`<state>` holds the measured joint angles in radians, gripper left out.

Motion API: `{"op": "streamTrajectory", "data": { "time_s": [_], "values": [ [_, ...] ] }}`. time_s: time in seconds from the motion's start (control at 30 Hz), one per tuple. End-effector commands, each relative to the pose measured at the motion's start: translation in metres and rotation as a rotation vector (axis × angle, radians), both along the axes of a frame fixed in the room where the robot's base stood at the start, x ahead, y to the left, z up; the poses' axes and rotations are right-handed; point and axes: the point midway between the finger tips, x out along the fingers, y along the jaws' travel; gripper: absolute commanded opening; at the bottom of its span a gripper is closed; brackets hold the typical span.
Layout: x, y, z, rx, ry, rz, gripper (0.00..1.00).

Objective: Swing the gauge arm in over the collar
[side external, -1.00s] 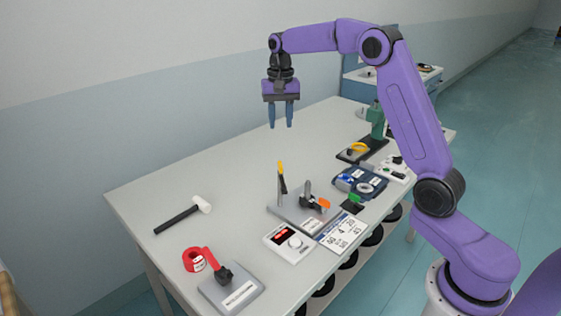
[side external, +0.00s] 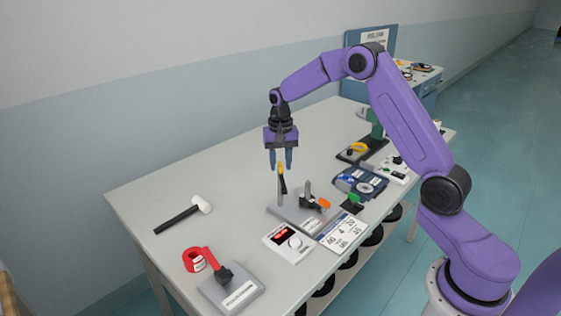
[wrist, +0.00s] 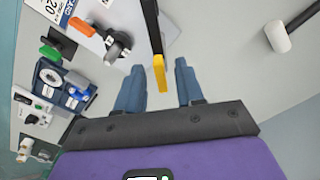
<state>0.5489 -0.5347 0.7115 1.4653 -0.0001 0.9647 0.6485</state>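The gauge arm is a black bar (side external: 284,186) with a yellow tip (side external: 281,168), standing by a grey post on a grey base plate (side external: 283,213). In the wrist view the yellow tip (wrist: 159,73) shows between my fingertips. A dark upright part with a grey collar-like piece (side external: 307,199) and an orange lever (side external: 323,203) stands to its right; it also shows in the wrist view (wrist: 117,44). My gripper (side external: 281,166) is open and points down at the yellow tip. I cannot tell whether a finger touches it.
A white display box (side external: 289,244) and a printed card (side external: 342,232) lie in front. A blue tray (side external: 360,182) is to the right. The back left table is clear.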

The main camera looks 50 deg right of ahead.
Motion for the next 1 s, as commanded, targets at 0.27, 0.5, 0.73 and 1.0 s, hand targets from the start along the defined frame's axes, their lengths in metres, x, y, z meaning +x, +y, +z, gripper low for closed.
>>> {"op": "streamTrajectory", "data": {
  "time_s": [0.27, 0.5, 0.73, 1.0],
  "values": [
    [0.0000, 0.0000, 0.0001, 0.000, 0.000, 0.000, 0.11],
    [0.0001, 0.0000, 0.0004, 0.000, 0.000, 0.000, 0.00],
    [0.0002, 0.0001, 0.0007, 0.001, -0.001, 0.000, 0.00],
    [0.0003, 0.0002, 0.0009, 0.001, -0.001, 0.000, 0.00]
  ]
}}
